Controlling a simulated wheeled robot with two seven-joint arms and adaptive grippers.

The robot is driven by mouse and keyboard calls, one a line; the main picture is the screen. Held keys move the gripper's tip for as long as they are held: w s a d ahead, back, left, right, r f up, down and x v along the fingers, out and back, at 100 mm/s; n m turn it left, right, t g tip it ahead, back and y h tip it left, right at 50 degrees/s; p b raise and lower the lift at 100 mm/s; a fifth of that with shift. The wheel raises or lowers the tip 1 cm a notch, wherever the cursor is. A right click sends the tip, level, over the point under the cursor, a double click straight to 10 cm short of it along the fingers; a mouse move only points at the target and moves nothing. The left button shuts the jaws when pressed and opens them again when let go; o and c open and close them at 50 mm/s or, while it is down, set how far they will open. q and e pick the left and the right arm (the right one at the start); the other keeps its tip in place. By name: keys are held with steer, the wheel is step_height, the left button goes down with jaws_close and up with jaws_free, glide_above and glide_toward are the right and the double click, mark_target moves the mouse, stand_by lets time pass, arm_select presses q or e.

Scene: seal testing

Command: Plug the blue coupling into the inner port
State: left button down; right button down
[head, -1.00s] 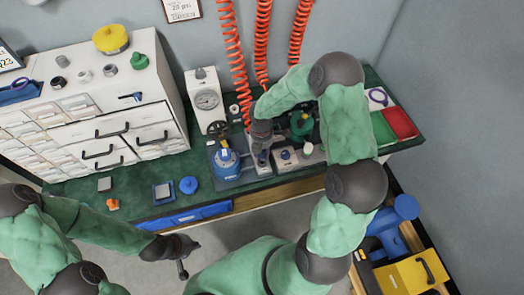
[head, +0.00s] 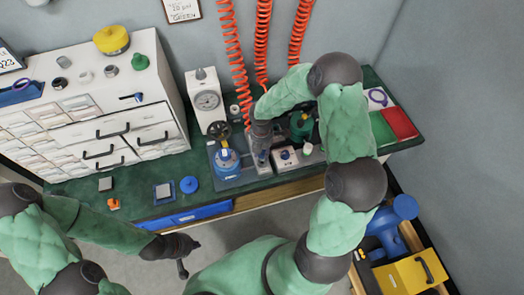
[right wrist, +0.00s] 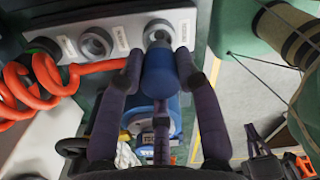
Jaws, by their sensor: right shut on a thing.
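My right gripper (right wrist: 160,68) is shut on the blue coupling (right wrist: 160,76), with a finger on each side of it. In the right wrist view the coupling's far end overlaps the lower part of a round grey port (right wrist: 157,31) at the right end of a grey panel. I cannot tell whether it touches or enters that port. Two more ports, a middle one (right wrist: 97,42) and a left one (right wrist: 43,52), sit along the panel. In the head view my right gripper (head: 262,157) is low over the bench. My left gripper (head: 183,268) hangs in front of the bench, its jaw state unclear.
A red coiled hose (right wrist: 45,82) lies left of the gripper in the right wrist view. A blue disc (head: 189,185) lies on the green bench.

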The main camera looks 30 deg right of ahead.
steer(key=shift+f+b, duration=0.85)
steer(key=shift+f, duration=0.55)
stand_by(0.4)
steer(key=c, duration=0.8)
jaws_free()
step_height(320, 180, up, 12)
steer(key=shift+w, duration=0.1)
steer(key=shift+a+f, duration=0.1)
